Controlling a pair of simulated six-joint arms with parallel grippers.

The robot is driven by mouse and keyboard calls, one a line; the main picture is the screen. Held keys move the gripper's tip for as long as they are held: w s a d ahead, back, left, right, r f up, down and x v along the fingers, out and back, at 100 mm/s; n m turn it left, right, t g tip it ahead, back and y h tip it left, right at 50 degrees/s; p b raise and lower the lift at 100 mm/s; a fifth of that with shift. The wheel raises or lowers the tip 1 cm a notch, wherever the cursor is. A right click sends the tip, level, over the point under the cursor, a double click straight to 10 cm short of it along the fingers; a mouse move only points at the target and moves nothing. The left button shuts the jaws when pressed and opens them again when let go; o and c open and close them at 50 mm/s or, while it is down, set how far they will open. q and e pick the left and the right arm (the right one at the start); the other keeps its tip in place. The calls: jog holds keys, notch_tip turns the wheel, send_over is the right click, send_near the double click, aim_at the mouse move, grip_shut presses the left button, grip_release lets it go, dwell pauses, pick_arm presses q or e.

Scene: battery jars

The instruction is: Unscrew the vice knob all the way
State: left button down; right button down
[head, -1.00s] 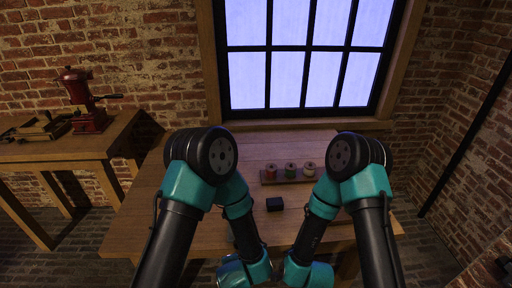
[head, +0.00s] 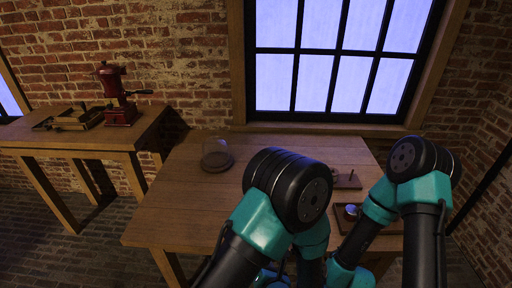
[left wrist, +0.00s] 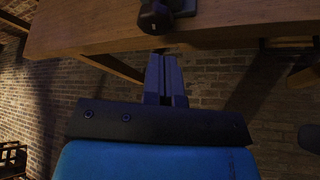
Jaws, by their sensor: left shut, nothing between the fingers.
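In the left wrist view, a dark rounded piece (left wrist: 155,17) sits at the table's edge, with a dark block (left wrist: 183,6) beside it. They look like a vice and its knob, but both are dark and cut off by the frame's top. My left gripper (left wrist: 167,80) is shut and empty. Its fingertips are close to the rounded piece in that view; I cannot tell whether they touch. In the head view, my left arm hides its own gripper and the table's front middle. My right gripper is out of sight.
A small wooden rack with a peg (head: 347,181) and a tray with a round metal item (head: 351,211) lie at the right, partly hidden. A red grinder (head: 116,95) stands on the side bench. The table's left (head: 185,205) is clear.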

pick_arm(q)
jog(key=shift+w, duration=0.1)
jog(key=w, duration=0.7)
jog(key=shift+d, duration=0.15)
dwell(0.4)
dwell(0.4)
jog(key=shift+w+a+r, duration=0.1)
jog(key=shift+a+r, duration=0.35)
jog(key=shift+a, duration=0.25)
dwell(0.5)
jog(key=shift+d+r, duration=0.1)
jog(key=shift+r, duration=0.25)
dwell(0.4)
jog(key=s, duration=0.6)
jog(key=shift+s, duration=0.15)
